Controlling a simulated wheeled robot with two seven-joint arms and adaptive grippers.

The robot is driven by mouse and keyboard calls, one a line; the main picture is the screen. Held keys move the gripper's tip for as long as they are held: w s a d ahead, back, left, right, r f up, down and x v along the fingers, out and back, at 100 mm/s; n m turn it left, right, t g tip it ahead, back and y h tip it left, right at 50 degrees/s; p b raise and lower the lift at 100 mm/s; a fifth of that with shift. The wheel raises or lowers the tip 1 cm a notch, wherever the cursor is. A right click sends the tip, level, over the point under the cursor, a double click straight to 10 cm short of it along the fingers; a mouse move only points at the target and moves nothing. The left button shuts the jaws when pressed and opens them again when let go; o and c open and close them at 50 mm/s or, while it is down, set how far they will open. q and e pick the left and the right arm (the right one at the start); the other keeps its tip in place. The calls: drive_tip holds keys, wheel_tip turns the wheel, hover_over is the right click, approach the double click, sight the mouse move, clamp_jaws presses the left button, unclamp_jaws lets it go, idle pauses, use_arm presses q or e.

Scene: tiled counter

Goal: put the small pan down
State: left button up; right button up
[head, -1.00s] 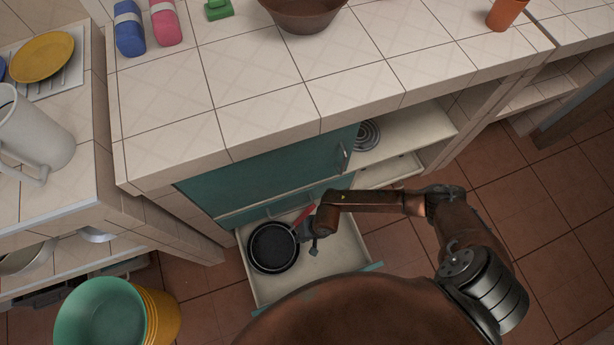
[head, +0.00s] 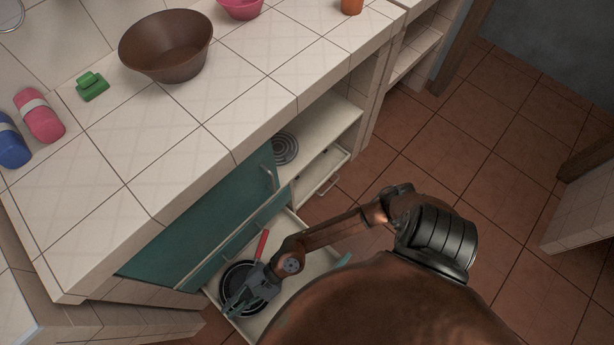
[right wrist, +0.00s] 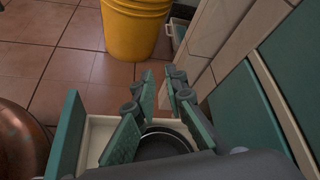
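The small black pan (head: 233,273) with a red handle (head: 262,243) rests in the pulled-out drawer (head: 312,262) under the counter. In the right wrist view the pan (right wrist: 165,148) shows low in the middle, partly hidden by my gripper; more than one dark rim seems to show there. My right gripper (head: 238,303) is over the pan's bowl, away from the handle. In the right wrist view its green-padded fingers (right wrist: 160,108) stand apart with nothing held between them. My left gripper is out of view.
A teal cabinet front (head: 205,225) stands behind the drawer. A brown bowl (head: 168,50), a green object (head: 92,87) and blue and pink items are on the tiled counter. A yellow bucket (right wrist: 135,30) stands on the floor beyond the drawer.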

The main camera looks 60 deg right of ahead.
drive_tip(key=w+d+r+m+t+h, duration=0.1)
drive_tip(key=w+d+r+m+t, duration=0.25)
drive_tip(key=r+m, duration=0.35)
drive_tip(key=w+d+r+m+t, duration=0.2)
drive_tip(key=w+r+m+t, duration=0.3)
drive_tip(key=m, duration=0.4)
drive_tip(key=d+m+h, duration=0.2)
drive_tip(key=d+m, duration=0.3)
drive_tip(key=d+m+t+h, duration=0.1)
drive_tip(key=d+m+h, duration=0.2)
drive_tip(key=d+m, duration=0.2)
drive_tip(key=d+f+m+h, duration=0.1)
drive_tip(key=d+m+h, duration=0.2)
drive_tip(key=d+m, duration=0.1)
drive_tip(key=shift+w+d+m, duration=0.3)
drive_tip(key=shift+d+m, duration=0.1)
drive_tip(key=shift+d, duration=0.05)
drive_tip(key=s+d+f+m+g+h, duration=0.5)
drive_tip(key=s+d+f+m+g, duration=0.2)
drive_tip(key=s+d+f+m, duration=0.6)
drive_tip(key=s+f+m+g+y, duration=0.2)
drive_tip(key=s+m+g, duration=0.5)
drive_tip(key=s, duration=1.5)
drive_tip(key=a+m+y, duration=0.1)
drive_tip(key=m, duration=0.3)
drive_tip(key=shift+s, duration=0.35)
